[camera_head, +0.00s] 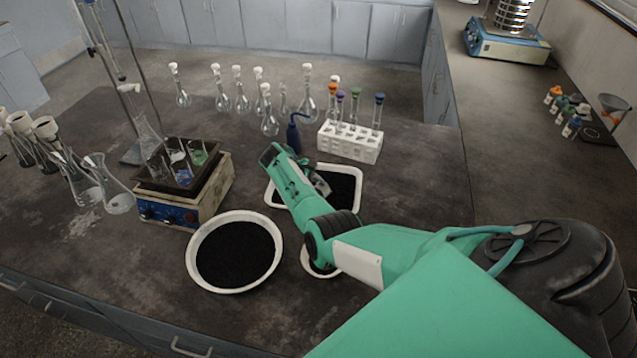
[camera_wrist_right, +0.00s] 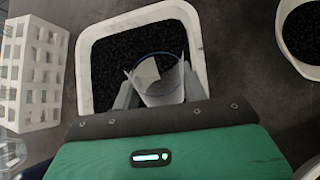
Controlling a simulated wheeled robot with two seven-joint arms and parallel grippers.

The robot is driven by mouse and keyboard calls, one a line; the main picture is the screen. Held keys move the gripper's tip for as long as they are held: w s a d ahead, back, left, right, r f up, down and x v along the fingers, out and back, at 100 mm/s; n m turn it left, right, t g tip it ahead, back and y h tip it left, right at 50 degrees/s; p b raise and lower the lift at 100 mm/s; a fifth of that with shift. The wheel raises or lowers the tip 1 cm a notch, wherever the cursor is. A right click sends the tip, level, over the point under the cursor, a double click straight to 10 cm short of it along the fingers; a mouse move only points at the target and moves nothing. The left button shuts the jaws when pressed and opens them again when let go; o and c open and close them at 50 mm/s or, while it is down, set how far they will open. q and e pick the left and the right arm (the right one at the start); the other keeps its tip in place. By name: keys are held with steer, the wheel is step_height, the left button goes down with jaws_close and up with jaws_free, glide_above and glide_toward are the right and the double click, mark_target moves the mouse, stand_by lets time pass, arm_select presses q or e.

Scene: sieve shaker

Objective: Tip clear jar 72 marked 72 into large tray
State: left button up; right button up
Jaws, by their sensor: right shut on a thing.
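My right gripper (camera_wrist_right: 160,88) is shut on a clear jar (camera_wrist_right: 166,66), with a finger on each side of it. A pale label patch shows on the jar, but I cannot read a number. In the wrist view the jar is in front of a white squarish tray (camera_wrist_right: 84,75) of black grains; its height above the tray and its contents are unclear. My left gripper is not in view.
A round white pan (camera_head: 192,262) of black grains is at the front; a smaller dish (camera_head: 306,262) is partly under my arm. A white rack (camera_head: 350,146) of stoppered tubes, a blue bottle (camera_head: 293,135), a hotplate (camera_head: 205,200) and several flasks (camera_head: 100,172) stand around.

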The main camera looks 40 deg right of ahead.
steer(key=shift+s+d+f+g+h+b, duration=0.1)
steer(key=shift+f+g+h+b, duration=0.25)
steer(key=shift+g+b, duration=0.3)
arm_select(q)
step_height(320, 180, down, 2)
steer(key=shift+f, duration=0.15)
arm_select(e)
steer(key=shift+s+r, duration=0.1)
steer(key=shift+r, duration=0.2)
steer(key=shift+f, duration=0.1)
steer(key=g+h+b, duration=0.1)
steer(key=b, duration=0.1)
steer(key=n+g+b, duration=0.1)
steer(key=b, duration=0.1)
steer(key=shift+s+d+f+g+h+b, duration=0.2)
steer(key=shift+s+g+h+b, duration=0.1)
steer(key=shift+s+h, duration=0.1)
steer(key=shift+s+r+b, duration=0.1)
steer(key=shift+r+b, duration=0.05)
steer(key=shift+b, duration=0.2)
steer(key=shift+s+r+g, duration=0.1)
steer(key=shift+g, duration=0.25)
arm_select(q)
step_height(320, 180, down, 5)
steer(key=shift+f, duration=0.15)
arm_select(e)
steer(key=shift+r+h, duration=0.2)
steer(key=shift+h, duration=0.05)
